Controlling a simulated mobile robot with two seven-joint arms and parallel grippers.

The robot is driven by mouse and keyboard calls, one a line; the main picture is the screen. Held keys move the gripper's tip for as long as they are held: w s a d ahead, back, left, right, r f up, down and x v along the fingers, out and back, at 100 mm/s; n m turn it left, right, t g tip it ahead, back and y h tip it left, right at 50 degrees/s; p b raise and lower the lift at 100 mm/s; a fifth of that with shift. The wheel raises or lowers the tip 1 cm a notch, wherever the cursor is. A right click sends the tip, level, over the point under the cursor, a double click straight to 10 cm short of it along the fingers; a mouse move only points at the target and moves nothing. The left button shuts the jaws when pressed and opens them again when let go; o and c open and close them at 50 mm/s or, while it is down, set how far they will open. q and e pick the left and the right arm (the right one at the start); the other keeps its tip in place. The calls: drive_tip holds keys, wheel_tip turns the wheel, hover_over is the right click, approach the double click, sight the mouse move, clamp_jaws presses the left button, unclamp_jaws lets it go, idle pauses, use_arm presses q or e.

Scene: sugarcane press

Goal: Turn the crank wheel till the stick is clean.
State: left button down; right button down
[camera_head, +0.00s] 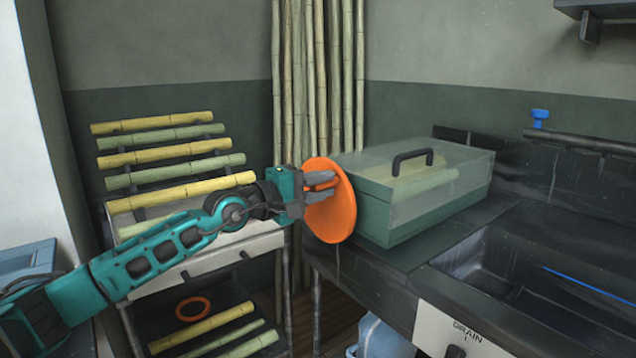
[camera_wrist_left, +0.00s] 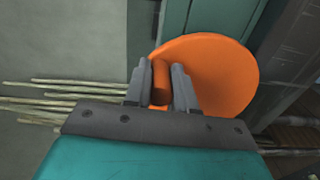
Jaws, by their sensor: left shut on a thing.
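The orange crank wheel (camera_head: 334,212) is a disc on the left end of the press, a green box with a clear lid (camera_head: 402,190) and a dark handle on top. My left gripper (camera_head: 318,184) is at the wheel's face, shut on its handle. In the left wrist view the orange handle peg (camera_wrist_left: 160,82) stands between the two grey fingers, with the wheel (camera_wrist_left: 222,80) behind. A yellow-green stick (camera_head: 415,182) shows blurred through the clear lid; how clean it is I cannot tell. My right gripper is not in view.
A rack (camera_head: 170,160) of yellow and green canes stands at left, with an orange ring (camera_head: 193,309) on its lower shelf. Tall canes (camera_head: 320,80) lean in the corner. A dark sink (camera_head: 530,260) with a DRAIN panel is at right. A blue container (camera_head: 380,338) sits below the counter.

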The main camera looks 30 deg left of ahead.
use_arm(q)
drive_tip(key=shift+a+f, duration=0.15)
drive_tip(key=shift+f, duration=0.1)
drive_tip(key=c, duration=1.1)
unclamp_jaws()
drive_tip(key=shift+c, duration=0.2)
drive_tip(key=shift+o, duration=1)
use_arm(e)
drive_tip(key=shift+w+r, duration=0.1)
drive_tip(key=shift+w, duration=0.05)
use_arm(q)
drive_tip(key=shift+r, duration=0.1)
drive_tip(key=shift+s, duration=0.1)
drive_tip(key=p+v, duration=0.7)
drive_tip(key=v, duration=0.5)
drive_tip(key=shift+s+p, duration=0.3)
drive_tip(key=shift+p, duration=0.1)
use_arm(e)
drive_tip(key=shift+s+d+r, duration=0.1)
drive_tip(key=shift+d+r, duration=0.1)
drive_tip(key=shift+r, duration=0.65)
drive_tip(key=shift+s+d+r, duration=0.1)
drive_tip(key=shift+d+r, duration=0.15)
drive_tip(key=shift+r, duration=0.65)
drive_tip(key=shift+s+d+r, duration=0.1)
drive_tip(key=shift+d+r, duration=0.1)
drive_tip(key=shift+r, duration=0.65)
